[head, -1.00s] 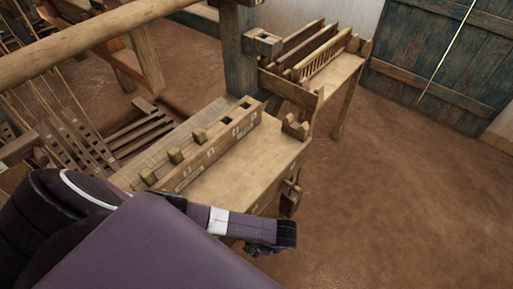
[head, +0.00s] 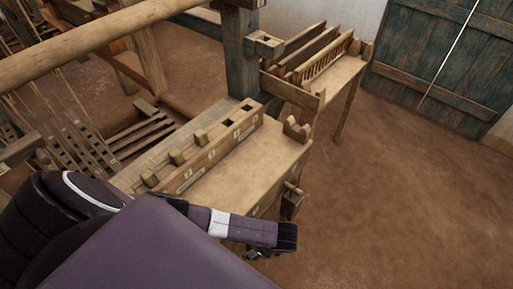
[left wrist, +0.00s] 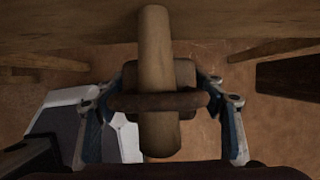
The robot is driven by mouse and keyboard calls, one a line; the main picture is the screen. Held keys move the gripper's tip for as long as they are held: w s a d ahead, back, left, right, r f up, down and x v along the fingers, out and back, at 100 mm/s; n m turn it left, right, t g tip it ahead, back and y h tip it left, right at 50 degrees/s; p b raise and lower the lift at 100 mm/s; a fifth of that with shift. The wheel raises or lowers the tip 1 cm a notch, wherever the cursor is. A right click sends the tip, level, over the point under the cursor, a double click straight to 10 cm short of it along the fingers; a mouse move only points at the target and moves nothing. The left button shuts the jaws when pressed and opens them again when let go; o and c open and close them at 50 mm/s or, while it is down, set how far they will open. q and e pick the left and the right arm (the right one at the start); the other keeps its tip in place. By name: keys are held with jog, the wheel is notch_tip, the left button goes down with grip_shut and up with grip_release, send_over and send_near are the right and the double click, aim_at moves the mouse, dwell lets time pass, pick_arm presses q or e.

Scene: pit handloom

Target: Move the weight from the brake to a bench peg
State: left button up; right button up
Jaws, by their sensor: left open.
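The weight, a brown wooden block (head: 291,203), hangs at the side of the bench (head: 240,178) near its right corner in the head view. In the left wrist view a round pale peg (left wrist: 156,75) runs down the middle. A dark loop (left wrist: 185,102) crosses the peg, and the weight's block (left wrist: 183,74) shows behind it. My left gripper (left wrist: 162,118) is open, one finger on each side of the loop and peg; contact cannot be told. In the head view my left gripper (head: 258,252) is partly hidden by my wrist. My right gripper is not in view.
A side table (head: 338,82) with slatted boards stands behind, by a dark wooden door (head: 436,65). Loom beams and treadles (head: 85,150) fill the left. The earth floor (head: 400,200) at the right is clear.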

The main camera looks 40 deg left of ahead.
pick_arm(q)
jog(key=v, duration=1.2)
